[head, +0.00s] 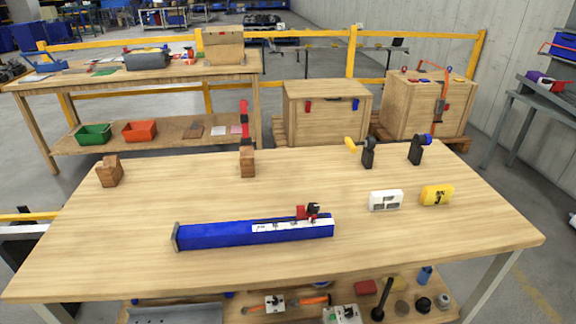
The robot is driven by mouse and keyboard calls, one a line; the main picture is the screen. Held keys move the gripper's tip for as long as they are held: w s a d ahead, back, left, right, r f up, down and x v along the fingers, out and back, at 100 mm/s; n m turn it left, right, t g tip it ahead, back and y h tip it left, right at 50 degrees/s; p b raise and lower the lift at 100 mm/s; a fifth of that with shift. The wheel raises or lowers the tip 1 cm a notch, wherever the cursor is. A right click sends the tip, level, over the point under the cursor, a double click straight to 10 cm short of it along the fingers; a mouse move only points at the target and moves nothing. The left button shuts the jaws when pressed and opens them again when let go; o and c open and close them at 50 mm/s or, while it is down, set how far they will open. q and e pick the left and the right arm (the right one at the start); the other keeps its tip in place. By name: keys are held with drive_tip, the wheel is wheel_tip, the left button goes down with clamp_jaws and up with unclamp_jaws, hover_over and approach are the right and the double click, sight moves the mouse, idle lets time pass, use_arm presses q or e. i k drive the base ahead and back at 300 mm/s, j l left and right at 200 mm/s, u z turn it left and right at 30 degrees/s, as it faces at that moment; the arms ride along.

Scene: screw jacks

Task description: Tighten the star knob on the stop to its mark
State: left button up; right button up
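A long blue beam (215,234) lies on the wooden table (120,260), running left to right near the front. A white scale strip (275,227) is on its right part. A small red stop (301,212) sits on top of the beam near its right end. A black knob (313,209) is on the stop. It is too small to tell its star shape, and I cannot make out a mark. Neither of my grippers is in the head view.
Two wooden blocks (110,172) (247,162) stand at the back left. Two black stands (367,155) (416,152), one with a yellow handle and one with a blue part, are at the back right. A white box (385,200) and a yellow device (436,195) lie right of the beam. The table's middle is clear.

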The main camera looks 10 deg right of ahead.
sight(312, 208)
drive_tip(key=i+l+z, duration=0.1)
drive_tip(key=l, duration=0.3)
drive_tip(key=i+l+z, duration=0.1)
drive_tip(key=l, duration=0.3)
drive_tip(key=i+l+z, duration=0.15)
drive_tip(key=l, duration=0.25)
drive_tip(key=i+l+z, duration=0.1)
drive_tip(key=l, duration=0.3)
drive_tip(key=i, duration=0.1)
